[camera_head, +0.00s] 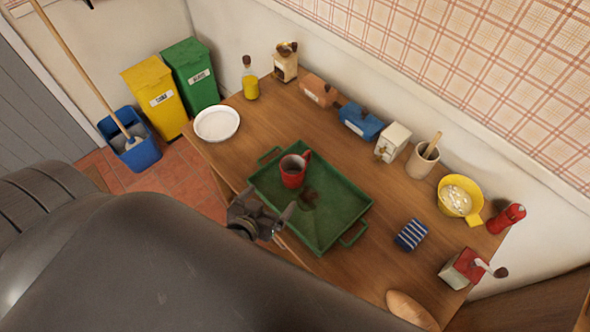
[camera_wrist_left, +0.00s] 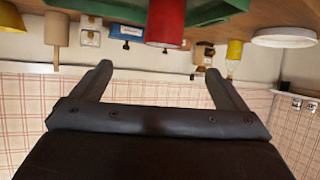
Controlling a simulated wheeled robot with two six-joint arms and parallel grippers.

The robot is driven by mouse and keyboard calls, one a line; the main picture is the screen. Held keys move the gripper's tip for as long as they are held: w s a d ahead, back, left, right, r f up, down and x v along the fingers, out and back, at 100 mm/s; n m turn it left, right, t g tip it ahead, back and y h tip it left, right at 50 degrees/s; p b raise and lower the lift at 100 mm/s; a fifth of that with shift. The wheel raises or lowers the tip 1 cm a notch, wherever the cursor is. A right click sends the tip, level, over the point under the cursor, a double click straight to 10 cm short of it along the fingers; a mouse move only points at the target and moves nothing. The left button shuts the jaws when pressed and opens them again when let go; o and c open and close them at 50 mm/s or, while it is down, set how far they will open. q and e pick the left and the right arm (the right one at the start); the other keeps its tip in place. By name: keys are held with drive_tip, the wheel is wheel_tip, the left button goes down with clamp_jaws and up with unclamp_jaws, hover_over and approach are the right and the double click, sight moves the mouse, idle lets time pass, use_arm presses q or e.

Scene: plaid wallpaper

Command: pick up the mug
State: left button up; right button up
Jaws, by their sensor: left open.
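The red mug (camera_head: 293,170) stands upright in the green tray (camera_head: 343,208) on the wooden table, its handle toward the back right. My left gripper (camera_head: 268,218) is at the tray's near left edge, open and empty, in front of the mug and apart from it. In the left wrist view, which appears upside down, the mug (camera_wrist_left: 166,22) shows between and beyond the two spread fingers (camera_wrist_left: 155,75). A dark patch lies on the tray floor beside the mug. My right gripper is not seen.
A white plate (camera_head: 217,123) lies left of the tray. Boxes, including a blue one (camera_head: 361,121), a utensil crock (camera_head: 422,160) and a yellow bowl (camera_head: 459,197) line the back.

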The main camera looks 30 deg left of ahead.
use_arm(q)
drive_tip(key=b, duration=0.5)
approach(297, 159)
drive_tip(key=shift+w+d+f+n+t+y, duration=0.1)
drive_tip(key=shift+f+n+t+y, duration=0.1)
drive_tip(key=shift+f, duration=0.15)
drive_tip(key=shift+w+d+f+n+t+y, duration=0.1)
drive_tip(key=shift+w+f+t+y, duration=0.1)
drive_tip(key=shift+f, duration=0.15)
drive_tip(key=shift+w+a+b, duration=0.1)
drive_tip(key=shift+w+b, duration=0.25)
drive_tip(key=shift+w, duration=0.1)
drive_tip(key=b+x, duration=0.4)
drive_tip(key=shift+f, duration=0.15)
drive_tip(key=shift+w+f+b, duration=0.1)
drive_tip(key=shift+w+b, duration=0.2)
drive_tip(key=shift+w, duration=0.2)
